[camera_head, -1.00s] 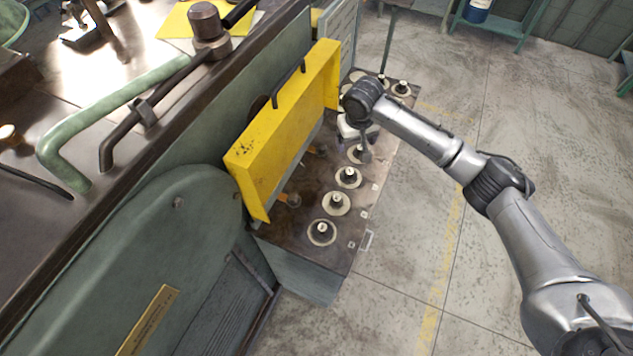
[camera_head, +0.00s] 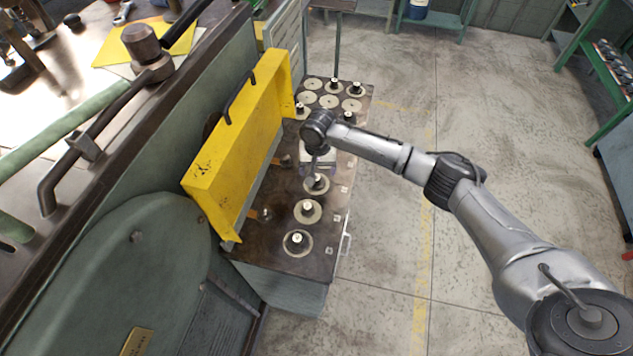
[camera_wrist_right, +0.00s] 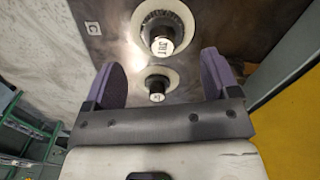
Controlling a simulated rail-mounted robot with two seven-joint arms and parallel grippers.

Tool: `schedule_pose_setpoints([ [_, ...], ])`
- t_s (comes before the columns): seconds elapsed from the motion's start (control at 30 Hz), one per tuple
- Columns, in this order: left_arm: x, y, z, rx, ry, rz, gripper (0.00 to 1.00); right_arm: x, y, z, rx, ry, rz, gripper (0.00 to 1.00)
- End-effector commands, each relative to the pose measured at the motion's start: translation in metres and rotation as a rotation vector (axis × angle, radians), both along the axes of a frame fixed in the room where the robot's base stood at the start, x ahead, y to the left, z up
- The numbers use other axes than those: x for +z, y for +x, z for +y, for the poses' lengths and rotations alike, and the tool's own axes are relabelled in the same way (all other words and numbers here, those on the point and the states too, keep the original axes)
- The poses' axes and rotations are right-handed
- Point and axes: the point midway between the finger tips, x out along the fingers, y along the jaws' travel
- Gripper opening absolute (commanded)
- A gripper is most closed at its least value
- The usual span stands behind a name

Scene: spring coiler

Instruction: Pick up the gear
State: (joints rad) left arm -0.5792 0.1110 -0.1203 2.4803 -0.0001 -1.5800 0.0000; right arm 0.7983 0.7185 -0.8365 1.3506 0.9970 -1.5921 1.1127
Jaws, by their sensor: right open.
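Several pale, round gears sit on dark pegs along the dark bench top. In the head view a front row shows a near gear (camera_head: 297,243), a middle gear (camera_head: 307,211) and a farther gear (camera_head: 316,183). My right gripper (camera_head: 314,165) is over this row, just beyond the farther gear, and its arm hides part of the bench. In the right wrist view my right gripper (camera_wrist_right: 162,68) is open and empty. One gear (camera_wrist_right: 157,85) shows between its two purple fingers, and another gear (camera_wrist_right: 163,38) lies past the fingertips. My left gripper is out of view.
A yellow guard (camera_head: 240,145) stands upright along the bench's left side, close to the gear row. More gears (camera_head: 329,101) lie at the bench's far end. A green machine (camera_head: 150,240) fills the left. The floor (camera_head: 390,250) right of the bench is clear.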

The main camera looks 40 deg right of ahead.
Motion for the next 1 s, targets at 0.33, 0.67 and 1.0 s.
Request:
schedule_pose_setpoints([
  [0.33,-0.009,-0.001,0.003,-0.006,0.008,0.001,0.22,-0.029,0.002,0.001,0.001,-0.001,0.002,0.81],
  [0.67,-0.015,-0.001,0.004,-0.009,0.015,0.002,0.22,-0.056,0.003,0.001,0.001,-0.001,-0.001,0.81],
  [1.0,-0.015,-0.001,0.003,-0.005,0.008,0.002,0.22,-0.057,0.003,0.001,0.002,-0.001,-0.001,0.73],
])
